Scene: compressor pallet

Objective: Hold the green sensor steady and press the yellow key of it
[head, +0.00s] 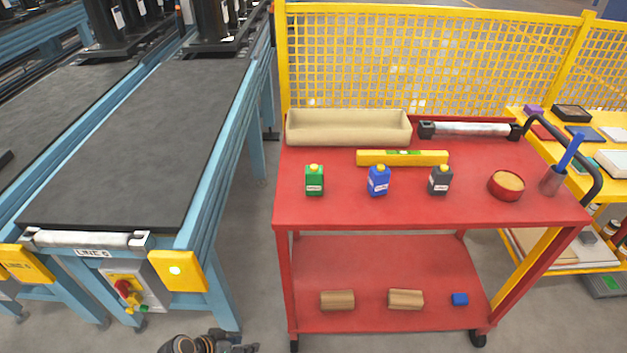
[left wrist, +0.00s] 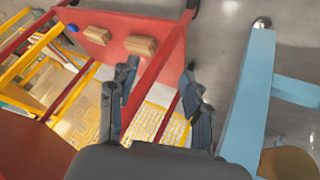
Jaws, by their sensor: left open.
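The green sensor (head: 314,183) stands upright on the red cart's top shelf, front left, with its yellow key (head: 314,168) on top. A blue sensor (head: 378,183) and a dark grey sensor (head: 440,182) of similar shape stand to its right, each with a yellow top. My left gripper (head: 240,342) shows at the bottom edge of the head view, low and left of the cart, well apart from the green sensor. In the left wrist view the left gripper (left wrist: 160,74) is open and empty. The green sensor does not show there. My right gripper is in neither view.
The red cart (head: 340,214) also holds a beige bin (head: 348,128), a yellow level (head: 402,158), a red bowl (head: 506,187) and a cup with a blue tool (head: 553,180). A blue-framed conveyor (head: 150,130) stands left. Yellow mesh fencing (head: 420,60) is behind.

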